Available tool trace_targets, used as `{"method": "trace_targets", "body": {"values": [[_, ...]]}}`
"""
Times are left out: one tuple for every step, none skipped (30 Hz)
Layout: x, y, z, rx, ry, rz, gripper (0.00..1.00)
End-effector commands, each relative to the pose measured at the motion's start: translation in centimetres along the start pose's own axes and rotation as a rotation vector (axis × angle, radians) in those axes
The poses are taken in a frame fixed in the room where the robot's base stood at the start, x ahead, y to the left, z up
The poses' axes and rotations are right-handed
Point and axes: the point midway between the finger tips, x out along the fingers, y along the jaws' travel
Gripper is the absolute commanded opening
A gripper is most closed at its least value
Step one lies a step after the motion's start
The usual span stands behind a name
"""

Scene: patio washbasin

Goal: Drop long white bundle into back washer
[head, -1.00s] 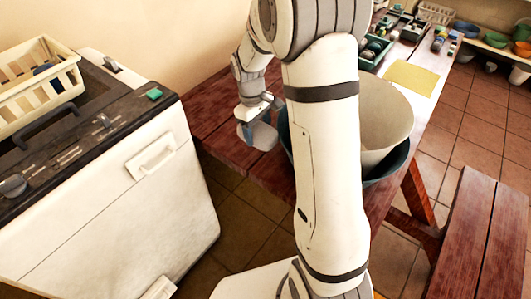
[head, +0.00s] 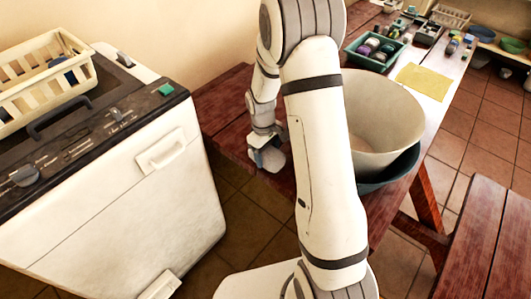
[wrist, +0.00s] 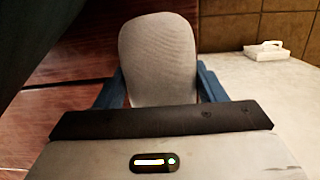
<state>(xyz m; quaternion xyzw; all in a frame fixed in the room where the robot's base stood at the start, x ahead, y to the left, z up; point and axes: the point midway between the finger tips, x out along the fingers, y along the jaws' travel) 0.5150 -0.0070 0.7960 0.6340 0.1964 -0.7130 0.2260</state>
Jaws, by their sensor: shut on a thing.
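A long pale bundle (wrist: 160,55) stands upright in the wrist view, between the blue fingers of my gripper (wrist: 160,88). My gripper is shut on it. In the head view my gripper (head: 267,155) hangs at the left edge of the red wooden table, left of my forearm; the bundle is hard to make out there. A white washer (head: 130,205) with a dark top stands at the left, apart from my gripper. Its dark top has a handle (head: 58,118) and looks closed. It is the only washer I can make out.
A cream basket (head: 30,95) sits on the washer's top. A large pale tub (head: 385,115) in a dark blue basin (head: 390,175) stands on the table, partly behind my arm. A yellow cloth (head: 423,81) and a green crate (head: 385,60) lie beyond. A bench (head: 480,235) stands right.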

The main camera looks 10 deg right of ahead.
Motion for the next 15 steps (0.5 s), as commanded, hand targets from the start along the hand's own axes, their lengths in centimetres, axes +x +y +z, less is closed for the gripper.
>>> {"method": "trace_targets", "body": {"values": [[0.02, 0.01, -0.04, 0.0, 0.001, 0.0, 0.22], [0.12, 0.0, -0.05, 0.0, 0.001, 0.0, 0.22], [0.28, 0.0, -0.07, 0.0, 0.001, 0.0, 0.22], [0.25, -0.02, -0.05, 0.0, 0.0, 0.0, 0.65], [0.2, -0.02, -0.05, 0.0, 0.0, 0.0, 0.68], [0.2, -0.02, -0.04, 0.0, 0.0, 0.0, 0.71], [0.19, -0.03, -0.05, 0.0, 0.0, 0.0, 0.74], [0.19, -0.03, -0.05, 0.0, 0.0, 0.0, 0.76], [0.19, -0.03, -0.05, -0.001, 0.0, 0.0, 0.79], [0.19, -0.04, -0.05, -0.001, 0.0, 0.0, 0.82], [0.19, -0.04, -0.05, -0.001, 0.0, 0.0, 0.84], [0.18, -0.04, -0.06, -0.001, 0.0, 0.0, 0.86], [0.18, -0.04, -0.06, -0.001, 0.0, 0.0, 0.86], [0.18, -0.05, -0.06, -0.001, 0.0, 0.0, 0.86], [0.18, -0.05, -0.06, -0.001, 0.0, 0.0, 0.86]]}}
